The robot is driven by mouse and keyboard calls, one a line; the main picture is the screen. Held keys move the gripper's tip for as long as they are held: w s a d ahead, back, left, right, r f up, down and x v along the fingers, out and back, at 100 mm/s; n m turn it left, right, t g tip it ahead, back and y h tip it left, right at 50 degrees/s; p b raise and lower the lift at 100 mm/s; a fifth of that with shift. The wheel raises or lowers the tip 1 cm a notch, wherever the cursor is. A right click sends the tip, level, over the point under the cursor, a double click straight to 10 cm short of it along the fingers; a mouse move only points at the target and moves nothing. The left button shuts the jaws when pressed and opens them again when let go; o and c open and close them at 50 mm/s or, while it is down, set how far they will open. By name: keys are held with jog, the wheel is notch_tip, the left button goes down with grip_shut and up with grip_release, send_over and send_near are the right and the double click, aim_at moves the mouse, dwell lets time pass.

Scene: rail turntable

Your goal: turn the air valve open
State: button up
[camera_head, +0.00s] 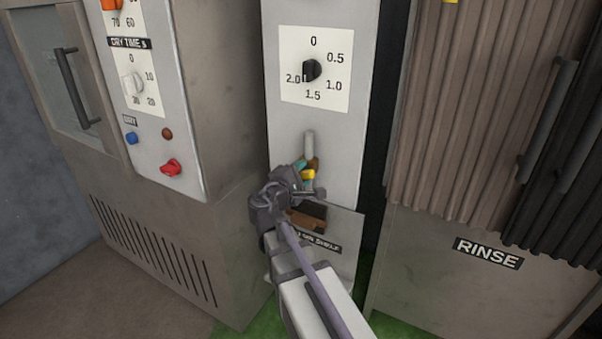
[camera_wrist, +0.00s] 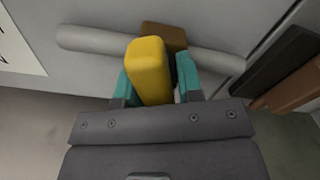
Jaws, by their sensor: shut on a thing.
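The air valve is a brown body (camera_wrist: 176,37) on a grey pipe, with a yellow handle (camera_wrist: 147,72). In the wrist view the handle lies across the line of the pipe (camera_wrist: 90,38) and comes toward the camera. My gripper (camera_wrist: 155,85) has its teal fingers on either side of the handle and is shut on it. In the head view the pipe (camera_head: 308,144) runs upright on the light panel, and the yellow handle (camera_head: 308,174) shows by my gripper (camera_head: 305,178). My wrist and fingers hide part of the valve there.
A black dial (camera_head: 312,69) sits above the valve. A shelf with dark and brown items (camera_head: 308,219) is just below. A dryer cabinet (camera_head: 225,80) stands at left. A curtained rinse cabinet (camera_head: 420,235) stands at right.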

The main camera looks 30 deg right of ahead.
jog(key=n, duration=1.3)
jog(key=shift+n, duration=0.4)
jog(key=o, duration=0.7)
jog(key=shift+o, duration=0.2)
jog(key=shift+a, duration=0.15)
jog(key=v, duration=1)
jog(key=shift+s+a, duration=0.2)
jog(key=shift+a, duration=0.05)
